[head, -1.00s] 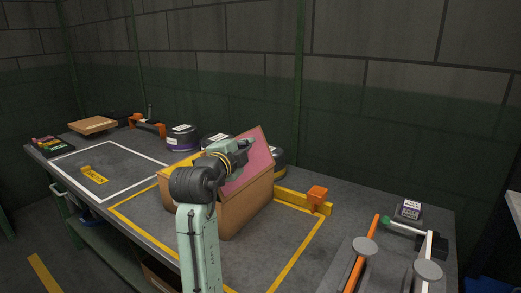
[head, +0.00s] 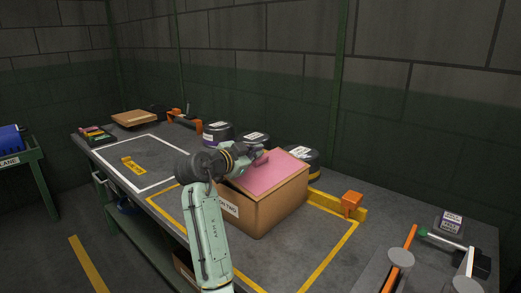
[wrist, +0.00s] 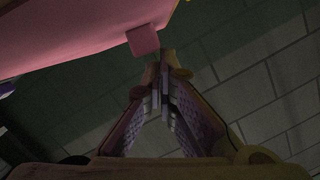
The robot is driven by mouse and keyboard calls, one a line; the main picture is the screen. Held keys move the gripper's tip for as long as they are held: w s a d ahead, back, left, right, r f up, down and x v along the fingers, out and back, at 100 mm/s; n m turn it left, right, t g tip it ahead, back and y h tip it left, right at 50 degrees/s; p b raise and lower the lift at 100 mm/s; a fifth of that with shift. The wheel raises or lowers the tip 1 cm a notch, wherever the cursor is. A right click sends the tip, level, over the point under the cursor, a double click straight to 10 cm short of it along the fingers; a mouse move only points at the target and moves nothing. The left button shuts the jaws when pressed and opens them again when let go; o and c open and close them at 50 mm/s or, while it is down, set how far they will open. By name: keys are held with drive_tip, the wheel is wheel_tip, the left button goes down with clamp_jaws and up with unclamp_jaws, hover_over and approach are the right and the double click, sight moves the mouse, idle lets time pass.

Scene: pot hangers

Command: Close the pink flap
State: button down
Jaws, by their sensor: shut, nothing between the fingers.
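A small pink tab (head: 262,159) stands on the flap. My gripper (head: 257,153) is at the flap's left far side, beside the tab. In the wrist view the flap (wrist: 60,32) fills the upper left, with its tab (wrist: 143,40) just left of my shut, empty fingertips (wrist: 166,54). I cannot tell whether they touch.
The box stands on a grey bench inside a yellow-taped outline (head: 328,263). Dark round tins (head: 218,132) stand behind it. A yellow rail with an orange block (head: 351,204) is to its right. A white-taped area (head: 165,155) to the left is mostly clear.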

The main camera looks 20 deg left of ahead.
drive_tip(key=shift+w+a+f+b, duration=0.15)
drive_tip(key=shift+a+f+b, duration=0.25)
drive_tip(key=shift+f, duration=0.45)
drive_tip(key=shift+a, duration=0.1)
